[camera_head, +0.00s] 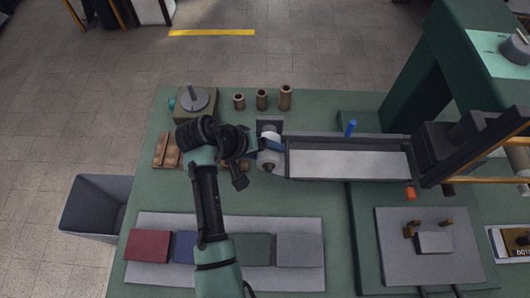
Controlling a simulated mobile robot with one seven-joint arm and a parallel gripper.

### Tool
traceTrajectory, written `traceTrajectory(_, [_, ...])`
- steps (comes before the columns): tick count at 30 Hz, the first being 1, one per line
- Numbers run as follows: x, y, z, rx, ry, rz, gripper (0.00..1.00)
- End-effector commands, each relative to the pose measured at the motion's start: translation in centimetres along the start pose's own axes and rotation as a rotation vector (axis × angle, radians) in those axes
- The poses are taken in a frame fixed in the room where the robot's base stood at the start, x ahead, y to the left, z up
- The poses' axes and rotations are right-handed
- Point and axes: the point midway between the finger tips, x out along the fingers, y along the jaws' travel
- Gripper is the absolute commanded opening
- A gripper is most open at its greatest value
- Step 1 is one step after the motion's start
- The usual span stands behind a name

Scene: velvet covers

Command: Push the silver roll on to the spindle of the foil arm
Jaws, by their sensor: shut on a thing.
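My gripper (258,146) is at the left end of the long tray, with its jaws partly hidden by my own wrist. It is shut on a small pale grey roll (268,161), which I take to be the silver roll. The roll is beside the tray's left end; whether it touches the tray or anything below cannot be told. Dark machine arms with wooden rods (478,153) reach in at the right, well away from my gripper. I cannot tell which part is the foil arm's spindle.
The long tray (350,163) lies across the green table (335,205). An upright post on a disc (194,98) and brown tubes (262,99) stand at the back. Coloured pads (148,246) lie in front. A large green press frame (425,75) rises at right.

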Motion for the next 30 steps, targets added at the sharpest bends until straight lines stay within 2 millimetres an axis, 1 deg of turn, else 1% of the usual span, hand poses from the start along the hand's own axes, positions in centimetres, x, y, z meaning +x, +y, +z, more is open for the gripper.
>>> traceTrajectory(11, [0.0,0.0,0.0,0.000,0.001,0.000,0.09])
traceTrajectory(12, [0.0,0.0,0.0,0.000,0.001,0.000,0.75])
traceTrajectory(16, [0.0,0.0,0.0,0.000,0.001,0.000,0.99])
traceTrajectory(17, [0.0,0.0,0.0,0.000,0.001,0.000,1.00])
traceTrajectory(25, [-0.2,0.0,0.0,0.000,0.000,0.000,1.00])
traceTrajectory(28, [-1.1,-0.1,-0.1,0.000,0.002,0.000,1.00])
traceTrajectory(30, [-2.2,-0.1,0.0,0.000,0.004,0.000,1.00])
